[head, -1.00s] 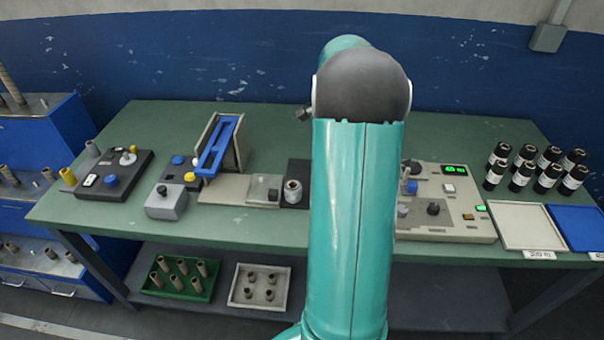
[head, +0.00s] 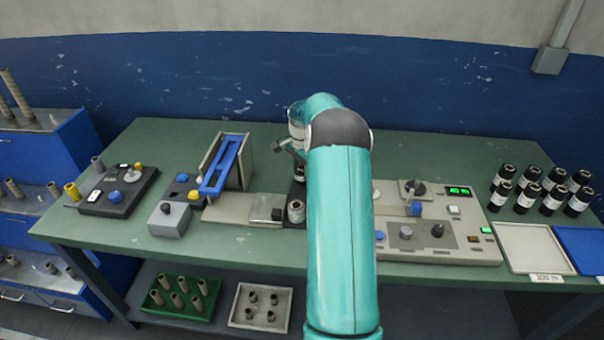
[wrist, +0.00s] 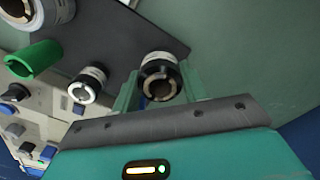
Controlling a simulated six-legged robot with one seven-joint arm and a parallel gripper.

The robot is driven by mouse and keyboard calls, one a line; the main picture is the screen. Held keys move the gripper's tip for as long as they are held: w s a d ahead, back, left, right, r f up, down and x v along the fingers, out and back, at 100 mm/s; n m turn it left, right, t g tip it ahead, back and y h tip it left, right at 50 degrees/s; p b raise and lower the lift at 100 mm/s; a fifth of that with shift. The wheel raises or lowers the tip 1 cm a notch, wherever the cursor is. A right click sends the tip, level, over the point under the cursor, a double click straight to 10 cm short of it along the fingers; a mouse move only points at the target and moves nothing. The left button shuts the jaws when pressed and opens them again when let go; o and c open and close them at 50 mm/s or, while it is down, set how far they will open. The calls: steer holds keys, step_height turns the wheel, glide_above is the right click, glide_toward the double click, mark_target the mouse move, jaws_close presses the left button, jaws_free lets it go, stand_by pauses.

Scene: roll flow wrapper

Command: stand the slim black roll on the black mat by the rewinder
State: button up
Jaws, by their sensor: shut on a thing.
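In the wrist view, my gripper (wrist: 160,88) is shut on a slim black roll (wrist: 160,66) with a pale label band; its open brown core end shows between the two teal fingers. The black mat (wrist: 130,35) lies behind the roll, which overlaps the mat near one edge; I cannot tell whether it touches. In the head view, a strip of the black mat (head: 298,190) shows left of my arm. The gripper and the held roll are mostly hidden there by my arm.
Another dark roll (wrist: 88,86) and a green cylinder (wrist: 36,58) are close by in the wrist view. A silver-topped roll (head: 296,211) stands at the mat's front. Several black rolls (head: 528,196) stand far right. A control panel (head: 445,240) is right of my arm.

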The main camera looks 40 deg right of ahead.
steer(key=shift+f, duration=0.85)
steer(key=o, duration=1.1)
steer(key=shift+f, duration=0.15)
